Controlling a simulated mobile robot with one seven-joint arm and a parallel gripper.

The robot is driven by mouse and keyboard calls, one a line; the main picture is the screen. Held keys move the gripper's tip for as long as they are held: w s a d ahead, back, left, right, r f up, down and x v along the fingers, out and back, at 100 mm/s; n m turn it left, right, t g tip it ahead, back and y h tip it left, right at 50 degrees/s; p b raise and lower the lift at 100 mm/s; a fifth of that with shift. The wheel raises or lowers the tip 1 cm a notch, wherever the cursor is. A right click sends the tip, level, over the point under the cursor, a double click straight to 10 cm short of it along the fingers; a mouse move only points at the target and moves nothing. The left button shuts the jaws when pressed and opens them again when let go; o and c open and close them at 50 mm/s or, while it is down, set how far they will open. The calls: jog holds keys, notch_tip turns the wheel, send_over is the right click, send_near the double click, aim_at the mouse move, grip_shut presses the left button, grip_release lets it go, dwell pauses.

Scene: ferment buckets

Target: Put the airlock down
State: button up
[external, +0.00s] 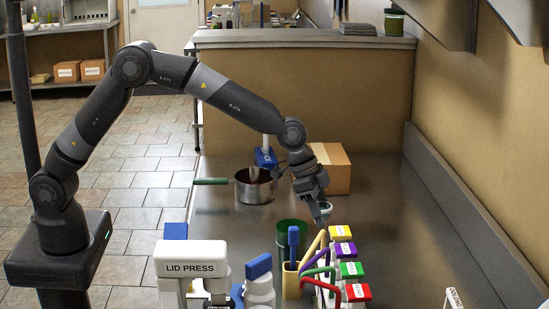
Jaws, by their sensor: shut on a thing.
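My gripper (320,212) is in the external view, pointing down over the steel counter behind the row of coloured-handled items. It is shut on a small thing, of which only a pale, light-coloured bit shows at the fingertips. I take this for the airlock (326,206), but it is too small and too covered by the fingers to make out its shape. I cannot tell whether it touches the counter or anything below it.
A steel pot (255,188) with a green handle and a cardboard box (333,170) stand behind.

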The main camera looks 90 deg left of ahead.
jog(key=shift+f, duration=2.5)
jog(key=shift+f, duration=0.2)
jog(key=o, duration=1)
jog(key=shift+r, duration=0.1)
